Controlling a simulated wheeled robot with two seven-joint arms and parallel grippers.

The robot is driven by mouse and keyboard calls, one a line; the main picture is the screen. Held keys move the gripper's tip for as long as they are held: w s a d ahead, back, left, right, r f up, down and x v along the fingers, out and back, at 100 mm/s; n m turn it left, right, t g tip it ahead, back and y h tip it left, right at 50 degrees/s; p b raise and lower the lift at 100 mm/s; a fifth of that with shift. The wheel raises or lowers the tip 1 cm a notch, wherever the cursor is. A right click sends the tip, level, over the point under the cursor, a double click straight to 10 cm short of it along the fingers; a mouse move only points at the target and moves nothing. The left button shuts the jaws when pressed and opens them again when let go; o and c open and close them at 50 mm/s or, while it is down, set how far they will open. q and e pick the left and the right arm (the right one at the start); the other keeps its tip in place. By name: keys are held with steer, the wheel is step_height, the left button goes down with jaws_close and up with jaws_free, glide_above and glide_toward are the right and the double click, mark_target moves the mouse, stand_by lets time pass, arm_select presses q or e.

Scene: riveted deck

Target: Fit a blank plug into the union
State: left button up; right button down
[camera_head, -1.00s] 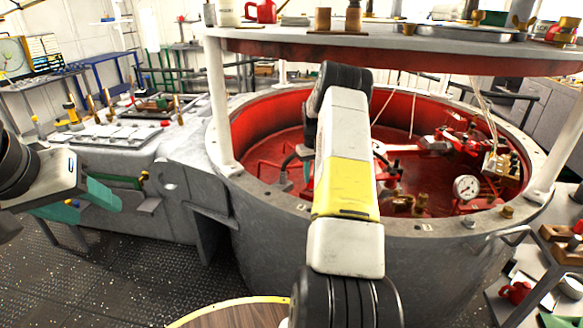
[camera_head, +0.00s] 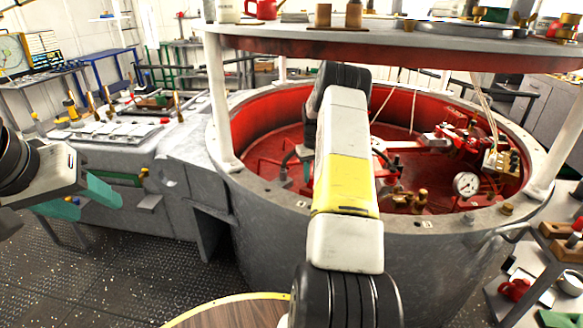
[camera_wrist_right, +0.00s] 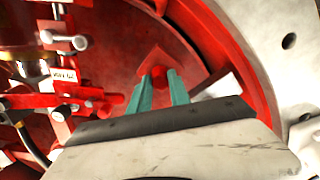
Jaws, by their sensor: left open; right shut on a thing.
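My right arm crosses the middle of the head view and reaches into the red-lined round tank (camera_head: 262,110). It hides most of my right gripper; a bit of teal finger (camera_head: 306,171) shows beside it. In the right wrist view, my right gripper (camera_wrist_right: 160,78) has its teal fingers on a small red part (camera_wrist_right: 158,74), which looks like the plug. A red angular block shows just beyond it. I cannot tell whether they touch. Brass fittings (camera_head: 421,201) stand in the tank; I cannot tell which is the union. My left gripper (camera_head: 82,200) is open and empty at the left.
A white-faced gauge (camera_head: 466,185) and red pipework (camera_head: 460,140) fill the tank's right side. A round shelf (camera_head: 400,47) on white posts overhangs it. In the wrist view, red valve gear with a small tag (camera_wrist_right: 63,75) stands at left. A side table with a red mug (camera_head: 514,290) is at lower right.

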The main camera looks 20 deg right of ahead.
steer(key=shift+f, duration=0.15)
steer(key=c, duration=1.1)
jaws_free()
step_height(320, 180, up, 8)
steer(key=shift+f, duration=0.15)
